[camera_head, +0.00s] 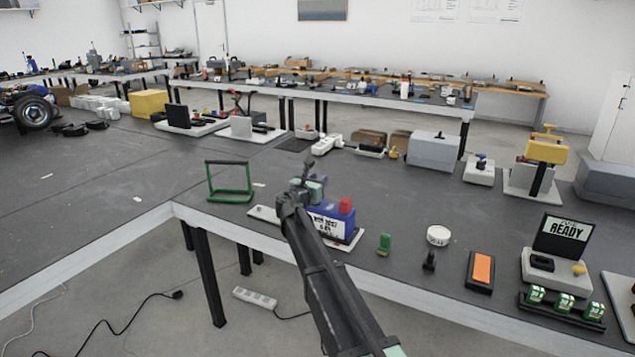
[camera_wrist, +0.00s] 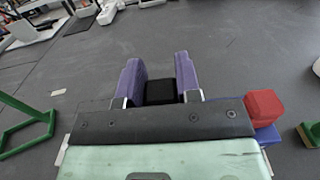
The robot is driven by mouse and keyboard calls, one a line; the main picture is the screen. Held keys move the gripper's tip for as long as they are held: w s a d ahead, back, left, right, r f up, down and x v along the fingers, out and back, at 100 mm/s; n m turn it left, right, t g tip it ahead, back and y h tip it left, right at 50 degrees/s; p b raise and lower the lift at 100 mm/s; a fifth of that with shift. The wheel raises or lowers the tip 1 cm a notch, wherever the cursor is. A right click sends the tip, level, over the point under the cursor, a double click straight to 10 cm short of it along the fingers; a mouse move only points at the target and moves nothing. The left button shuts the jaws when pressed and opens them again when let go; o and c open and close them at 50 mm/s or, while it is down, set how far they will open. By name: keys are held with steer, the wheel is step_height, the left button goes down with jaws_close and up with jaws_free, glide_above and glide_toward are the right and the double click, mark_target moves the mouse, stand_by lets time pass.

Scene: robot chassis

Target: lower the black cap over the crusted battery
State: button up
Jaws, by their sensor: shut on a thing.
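My gripper (camera_wrist: 160,82) has purple fingers, which are shut on the small black cap (camera_wrist: 160,94) in the wrist view. In the head view my gripper (camera_head: 312,183) is at the far upper left of the blue battery (camera_head: 338,222), and my arm covers part of it. The battery stands on a white plate (camera_head: 357,240) and has a white label and a red cap (camera_head: 346,204) on its right end. The red cap also shows in the wrist view (camera_wrist: 264,106), right of my gripper. The battery's crusted part is hidden, and I cannot tell the cap's height above it.
A green frame (camera_head: 230,182) stands left of the battery. A small green block (camera_head: 384,243), a white round tin (camera_head: 438,235) and a black-and-orange box (camera_head: 481,270) are to the right. The table's front edge is close.

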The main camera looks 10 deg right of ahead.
steer(key=shift+f+b, duration=1.75)
steer(key=shift+f, duration=0.1)
steer(key=o, duration=1)
steer(key=v, duration=1)
steer(key=shift+s+a, duration=0.25)
steer(key=shift+s, duration=0.05)
